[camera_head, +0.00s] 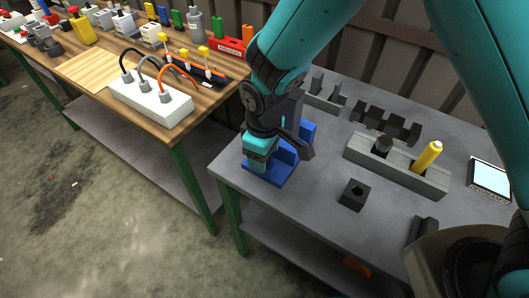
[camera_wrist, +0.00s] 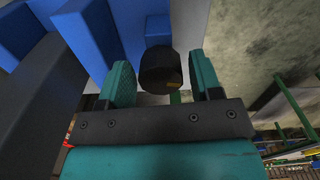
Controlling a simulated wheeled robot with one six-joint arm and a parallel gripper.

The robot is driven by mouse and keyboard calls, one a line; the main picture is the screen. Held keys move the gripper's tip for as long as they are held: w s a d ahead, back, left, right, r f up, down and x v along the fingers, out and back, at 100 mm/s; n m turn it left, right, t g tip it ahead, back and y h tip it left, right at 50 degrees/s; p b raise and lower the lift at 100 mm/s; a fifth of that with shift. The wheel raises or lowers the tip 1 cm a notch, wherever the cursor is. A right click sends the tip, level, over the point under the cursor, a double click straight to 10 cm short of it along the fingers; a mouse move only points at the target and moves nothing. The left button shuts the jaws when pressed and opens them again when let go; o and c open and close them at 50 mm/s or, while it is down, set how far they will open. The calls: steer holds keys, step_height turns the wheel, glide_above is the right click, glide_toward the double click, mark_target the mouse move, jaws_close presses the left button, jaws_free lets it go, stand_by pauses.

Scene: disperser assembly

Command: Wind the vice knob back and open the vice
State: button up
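The blue vice (camera_head: 266,178) sits at the near left corner of the grey table, with blue upright parts partly hidden behind my gripper (camera_head: 257,154). In the wrist view the blue vice body (camera_wrist: 90,30) fills the upper left. The black round vice knob (camera_wrist: 160,72) lies between the two teal fingers of my gripper (camera_wrist: 162,62). A narrow gap shows on each side of the knob, so the fingers look open around it, not pressed on it. The knob is hidden in the head view. How wide the vice jaws stand cannot be told.
On the grey table (camera_head: 315,205) are a black block with a hole (camera_head: 354,194), a grey holder (camera_head: 385,164) with a yellow cylinder (camera_head: 428,155), a dark slotted rack (camera_head: 385,124) and a tablet (camera_head: 490,178). A wooden bench with a white power strip (camera_head: 150,102) stands left.

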steer(key=shift+o, duration=0.5)
step_height(320, 180, up, 17)
steer(key=b, duration=0.2)
steer(key=shift+r, duration=0.2)
